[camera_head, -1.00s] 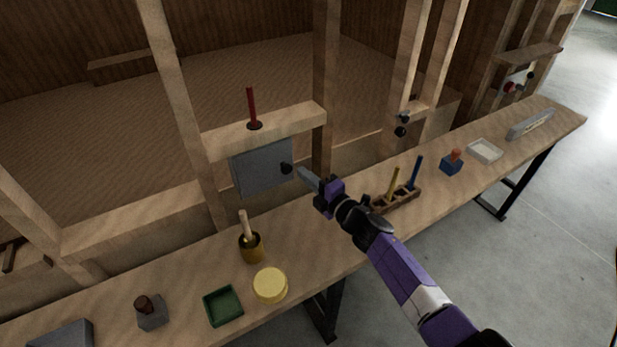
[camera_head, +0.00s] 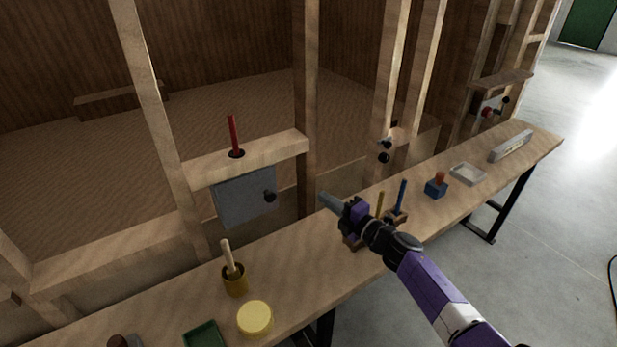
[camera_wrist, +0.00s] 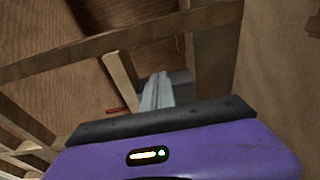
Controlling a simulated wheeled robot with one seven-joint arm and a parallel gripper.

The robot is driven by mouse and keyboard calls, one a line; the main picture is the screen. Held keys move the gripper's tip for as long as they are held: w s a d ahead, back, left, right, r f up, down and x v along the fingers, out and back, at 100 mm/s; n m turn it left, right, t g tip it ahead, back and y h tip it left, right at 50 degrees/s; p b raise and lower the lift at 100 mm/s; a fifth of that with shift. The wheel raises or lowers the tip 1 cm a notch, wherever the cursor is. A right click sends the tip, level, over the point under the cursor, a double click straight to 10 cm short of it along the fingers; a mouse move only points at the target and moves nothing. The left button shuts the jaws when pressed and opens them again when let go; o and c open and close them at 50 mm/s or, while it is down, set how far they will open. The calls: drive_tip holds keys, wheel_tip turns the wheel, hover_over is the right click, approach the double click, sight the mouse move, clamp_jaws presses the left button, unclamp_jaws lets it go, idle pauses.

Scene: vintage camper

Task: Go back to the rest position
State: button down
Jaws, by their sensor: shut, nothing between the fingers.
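My gripper (camera_head: 328,201) is shut and empty, held above the long wooden workbench (camera_head: 300,262). It points to the upper left, toward the grey panel with the dark knob (camera_head: 245,197), and is apart from it. In the wrist view the closed grey fingers (camera_wrist: 156,92) show beyond my purple wrist housing. My arm comes in from the lower right and hides part of the wooden holder (camera_head: 394,217) with the blue and yellow sticks.
A red rod (camera_head: 234,135) stands on the crossbeam above the panel. On the bench are a mustard pot with a wooden handle (camera_head: 235,284), a yellow round lid (camera_head: 255,318), a green tray (camera_head: 204,337), a blue block (camera_head: 436,189) and a white tray (camera_head: 468,174). Upright wooden posts (camera_head: 306,110) stand behind.

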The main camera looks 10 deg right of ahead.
wheel_tip(320, 180, up, 6)
drive_tip(key=a+m+t, duration=0.2)
drive_tip(key=m, duration=0.1)
drive_tip(key=s+a+r+m+t+h, duration=0.2)
drive_tip(key=s+a+m+t+h, duration=0.15)
drive_tip(key=s+m, duration=0.65)
drive_tip(key=s+d+f+m+g+h, duration=0.1)
drive_tip(key=s+d+m, duration=0.3)
drive_tip(key=s, duration=1.3)
drive_tip(key=s+d+f+m+g+h, duration=0.1)
drive_tip(key=s+d+m+g+h, duration=0.1)
drive_tip(key=s, duration=1.5)
drive_tip(key=s+d+f+m+g+h, duration=0.1)
drive_tip(key=s+d+m+h, duration=0.3)
drive_tip(key=s, duration=1.3)
drive_tip(key=d+m+g, duration=0.1)
drive_tip(key=d+m, duration=0.1)
drive_tip(key=d, duration=0.1)
drive_tip(key=shift+s+f, duration=0.2)
drive_tip(key=shift+s, duration=0.05)
drive_tip(key=shift+g, duration=0.25)
